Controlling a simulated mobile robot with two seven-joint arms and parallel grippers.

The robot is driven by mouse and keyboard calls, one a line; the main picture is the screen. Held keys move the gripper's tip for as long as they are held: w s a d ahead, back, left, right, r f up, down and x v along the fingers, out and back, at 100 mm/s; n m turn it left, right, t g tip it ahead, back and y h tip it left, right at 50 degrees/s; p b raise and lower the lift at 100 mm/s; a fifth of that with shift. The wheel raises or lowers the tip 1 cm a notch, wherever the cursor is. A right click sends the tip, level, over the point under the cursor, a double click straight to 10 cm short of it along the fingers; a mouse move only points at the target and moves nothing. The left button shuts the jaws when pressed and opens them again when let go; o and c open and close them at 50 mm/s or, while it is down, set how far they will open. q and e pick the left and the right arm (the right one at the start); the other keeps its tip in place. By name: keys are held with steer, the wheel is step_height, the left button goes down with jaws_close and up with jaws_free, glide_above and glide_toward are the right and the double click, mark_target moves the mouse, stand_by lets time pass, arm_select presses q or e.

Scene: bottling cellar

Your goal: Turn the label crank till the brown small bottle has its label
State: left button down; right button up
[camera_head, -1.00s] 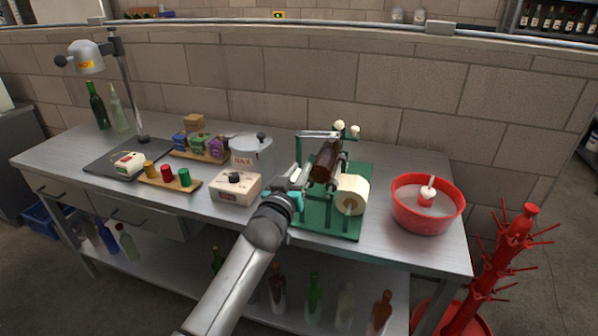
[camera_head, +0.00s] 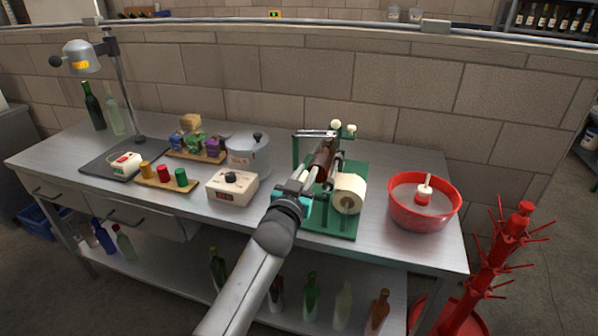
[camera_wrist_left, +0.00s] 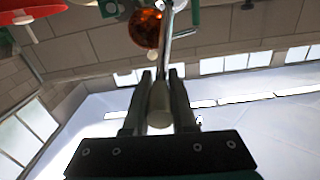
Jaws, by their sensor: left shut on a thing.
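The label machine has a green base (camera_head: 330,225) and stands on the steel bench's right half. The brown small bottle (camera_head: 322,163) lies in it, partly hidden by my gripper and machine parts; I see no label on its visible side. It also shows as an amber round end in the left wrist view (camera_wrist_left: 146,29). A cream label roll (camera_head: 350,192) sits in front of it. My left gripper (camera_head: 298,184) is at the machine's left side, shut on the crank's grey handle (camera_wrist_left: 159,104). The crank's thin arm shows above the fingers in the left wrist view. My right gripper is not in view.
A red bowl (camera_head: 424,222) stands right of the machine, and a red bottle tree (camera_head: 500,255) beyond the bench end. Left of the machine are a cream box with a dark knob (camera_head: 232,188), a wax pot (camera_head: 248,156) and a board of coloured caps (camera_head: 165,186).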

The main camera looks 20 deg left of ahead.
mark_target(327, 211)
arm_select(q)
steer(key=d+f+m+b, duration=0.2)
steer(key=f+m+b, duration=0.1)
steer(key=m, duration=0.3)
steer(key=d+f+m+b, duration=0.2)
steer(key=f+m+b, duration=0.1)
steer(key=m, duration=0.3)
steer(key=d+f+m+b, duration=0.1)
steer(key=f+m+b, duration=0.2)
steer(key=f+m, duration=0.2)
steer(key=shift+s+d+f+m, duration=0.1)
steer(key=shift+d+f+m, duration=0.1)
steer(key=shift+m, duration=0.3)
steer(key=shift+d+f+m, duration=0.1)
steer(key=shift+d+m, duration=0.1)
steer(key=shift+m, duration=0.3)
steer(key=shift+a+f+m+b, duration=0.2)
steer(key=shift+f+m+b, duration=0.2)
steer(key=shift+m, duration=0.2)
steer(key=shift+f+m, duration=0.1)
steer(key=shift+m, duration=0.2)
steer(key=shift+a+f+m, duration=0.2)
steer(key=shift+m, duration=0.1)
steer(key=shift+a+f+b, duration=0.1)
steer(key=shift+b, duration=0.2)
